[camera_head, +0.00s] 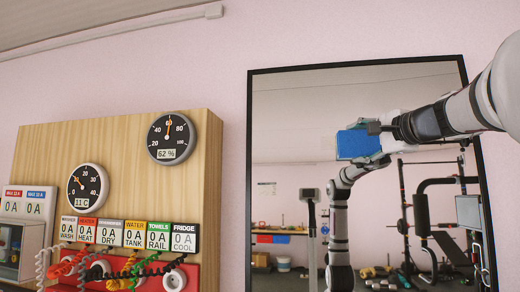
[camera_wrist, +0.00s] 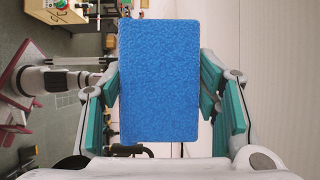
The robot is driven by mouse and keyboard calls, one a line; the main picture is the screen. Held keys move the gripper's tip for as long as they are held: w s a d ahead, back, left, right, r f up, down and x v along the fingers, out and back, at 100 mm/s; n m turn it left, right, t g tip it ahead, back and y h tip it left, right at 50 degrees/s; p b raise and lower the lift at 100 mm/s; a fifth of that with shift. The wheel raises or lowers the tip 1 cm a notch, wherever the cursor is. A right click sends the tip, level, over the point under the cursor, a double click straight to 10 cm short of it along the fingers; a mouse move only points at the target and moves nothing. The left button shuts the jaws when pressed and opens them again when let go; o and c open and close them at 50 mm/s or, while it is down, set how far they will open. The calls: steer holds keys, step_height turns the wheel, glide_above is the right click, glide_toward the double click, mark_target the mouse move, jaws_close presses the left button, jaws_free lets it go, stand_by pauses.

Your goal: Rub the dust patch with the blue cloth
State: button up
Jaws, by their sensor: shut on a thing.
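The blue cloth (camera_wrist: 159,80), a thick textured rectangle, fills the middle of the wrist view. My gripper (camera_wrist: 160,92) is shut on it, with teal finger pads at its left and right edges. In the head view my gripper (camera_head: 378,128) reaches in from the right, in front of a black-framed mirror (camera_head: 300,110). A blue face of the cloth (camera_head: 357,144) shows there; I cannot tell whether it is direct or reflected.
A wooden panel (camera_head: 110,150) with two round gauges, coloured labels and cables stands left of the mirror. Pink wall (camera_head: 232,60) lies between them. In the wrist view, a pale surface fills the right side.

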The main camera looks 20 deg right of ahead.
mark_target(316, 147)
steer(key=shift+w+a+b, duration=0.15)
steer(key=shift+w+a, duration=0.7)
steer(key=shift+a, duration=0.4)
steer(key=shift+w+a+b, duration=0.2)
steer(key=shift+w+a, duration=0.6)
steer(key=shift+a, duration=0.4)
steer(key=shift+w+a+b, duration=0.15)
steer(key=shift+w+a, duration=0.7)
steer(key=shift+a, duration=0.4)
steer(key=shift+s, duration=0.1)
steer(key=shift+s+a, duration=0.55)
steer(key=shift+s, duration=0.25)
steer(key=shift+s+a, duration=0.55)
steer(key=shift+s, duration=0.25)
steer(key=shift+s+a, duration=0.55)
steer(key=shift+s, duration=0.25)
steer(key=shift+s+a, duration=0.45)
steer(key=shift+s, duration=0.2)
steer(key=shift+s+a, duration=0.4)
steer(key=shift+s, duration=0.2)
